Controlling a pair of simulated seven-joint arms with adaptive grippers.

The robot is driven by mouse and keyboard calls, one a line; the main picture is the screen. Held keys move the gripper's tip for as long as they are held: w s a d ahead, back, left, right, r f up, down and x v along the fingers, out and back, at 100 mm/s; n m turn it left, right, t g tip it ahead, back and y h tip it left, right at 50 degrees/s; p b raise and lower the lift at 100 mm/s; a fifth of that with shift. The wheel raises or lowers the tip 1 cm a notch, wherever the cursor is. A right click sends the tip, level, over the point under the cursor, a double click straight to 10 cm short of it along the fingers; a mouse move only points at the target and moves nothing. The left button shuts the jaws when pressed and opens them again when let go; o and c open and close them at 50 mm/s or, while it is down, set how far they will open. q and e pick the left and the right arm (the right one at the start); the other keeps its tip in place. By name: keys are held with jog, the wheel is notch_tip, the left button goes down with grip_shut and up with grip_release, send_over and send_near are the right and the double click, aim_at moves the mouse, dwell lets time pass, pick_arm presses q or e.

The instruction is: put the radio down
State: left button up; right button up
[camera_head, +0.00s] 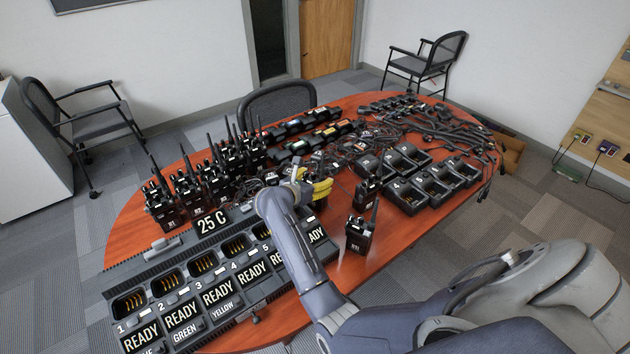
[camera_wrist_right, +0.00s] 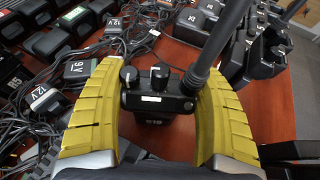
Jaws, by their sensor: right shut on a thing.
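My right gripper (camera_head: 318,188), with yellow fingers, is over the middle of the table behind the charger. In the right wrist view its fingers (camera_wrist_right: 157,115) are shut around a black radio (camera_wrist_right: 158,98). Two knobs and a thick antenna on the radio's top face the camera, the antenna leaning right. A pale label shows on the top; the small print below it is hard to read. In the head view my gripper and forearm hide most of this radio, and I cannot tell whether its base touches the table. My left gripper is not in view.
A multi-bay charger (camera_head: 203,263) with READY displays fills the table's front left. Radios (camera_head: 198,190) stand in a group behind it. One radio (camera_head: 360,235) stands right of my forearm. Black chargers (camera_head: 436,188) and tangled cables (camera_head: 440,125) lie right and back. Bare wood (camera_head: 405,232) shows front right.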

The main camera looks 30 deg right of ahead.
aim_at(312, 182)
jog(key=o, duration=1.6)
jog(key=shift+v, duration=2)
